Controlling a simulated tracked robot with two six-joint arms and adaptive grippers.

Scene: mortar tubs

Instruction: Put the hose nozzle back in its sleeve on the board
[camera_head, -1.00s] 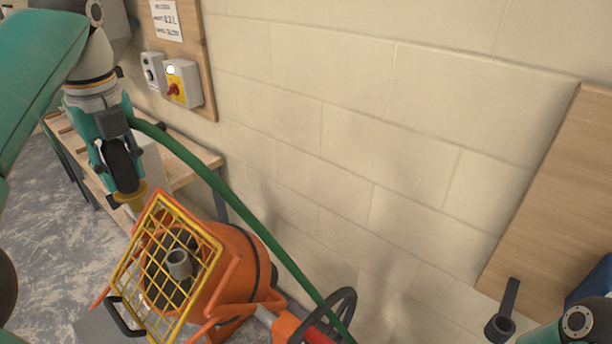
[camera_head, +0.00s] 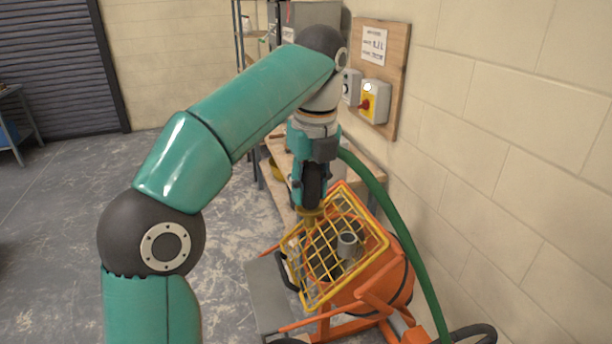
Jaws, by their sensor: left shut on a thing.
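My left gripper (camera_head: 311,188) is shut on the hose nozzle (camera_head: 309,218), which has a dark body and a yellow tip. The nozzle points down, close in front of the yellow grille of the mixer; I cannot tell whether it touches it. The green hose (camera_head: 376,186) runs from beside the gripper down to the lower right. My right gripper is not in view.
The orange mixer (camera_head: 402,276) with its yellow grille (camera_head: 318,287) stands below the gripper. A grey cup-like piece (camera_head: 347,245) shows at the grille. A board with switches (camera_head: 397,57) hangs on the wall. A wooden bench (camera_head: 372,172) stands behind. The floor at left is open.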

